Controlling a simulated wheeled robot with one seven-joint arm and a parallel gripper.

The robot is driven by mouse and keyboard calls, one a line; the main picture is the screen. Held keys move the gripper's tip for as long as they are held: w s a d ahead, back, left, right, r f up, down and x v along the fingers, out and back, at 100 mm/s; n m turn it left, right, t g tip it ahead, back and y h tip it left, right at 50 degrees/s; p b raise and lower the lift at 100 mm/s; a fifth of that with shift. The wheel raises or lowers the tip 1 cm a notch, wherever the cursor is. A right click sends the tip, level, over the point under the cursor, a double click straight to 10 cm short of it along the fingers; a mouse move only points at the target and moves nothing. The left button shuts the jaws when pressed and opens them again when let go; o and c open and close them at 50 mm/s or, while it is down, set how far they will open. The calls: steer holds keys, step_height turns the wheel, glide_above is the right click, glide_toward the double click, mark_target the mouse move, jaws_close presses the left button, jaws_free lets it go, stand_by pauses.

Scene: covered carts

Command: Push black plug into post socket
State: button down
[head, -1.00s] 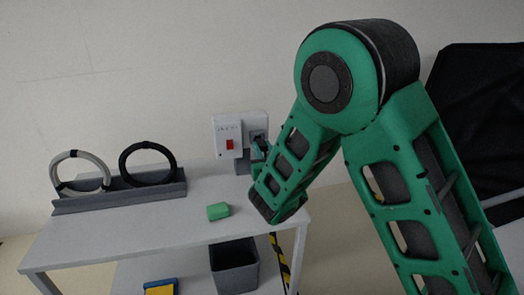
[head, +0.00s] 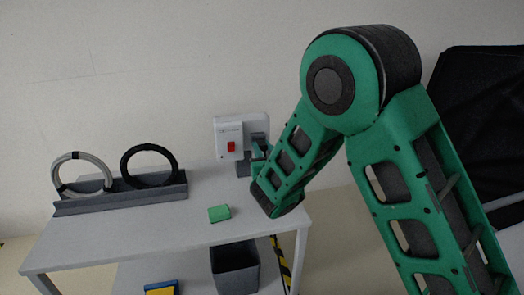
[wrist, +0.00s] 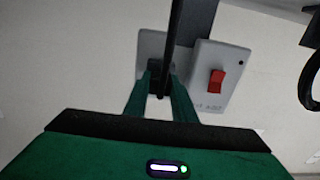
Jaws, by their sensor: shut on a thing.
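The switch box also shows in the head view (head: 230,138). My gripper (wrist: 160,90) is shut on the black plug (wrist: 154,68), directly in front of the socket plate. In the head view my forearm partly covers the gripper (head: 259,152).
The cart top (head: 130,220) holds a grey rack (head: 120,200) with a white cable ring (head: 80,158) and a black one (head: 148,148). A green block (head: 219,213) lies near the front edge. A dark bin (head: 235,268) stands below.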

steer(key=shift+w+a, duration=0.1)
steer(key=shift+w, duration=0.3)
steer(key=c, duration=1.4)
jaws_free()
steer(key=v, duration=1)
steer(key=shift+s, duration=0.25)
steer(key=shift+r, duration=0.1)
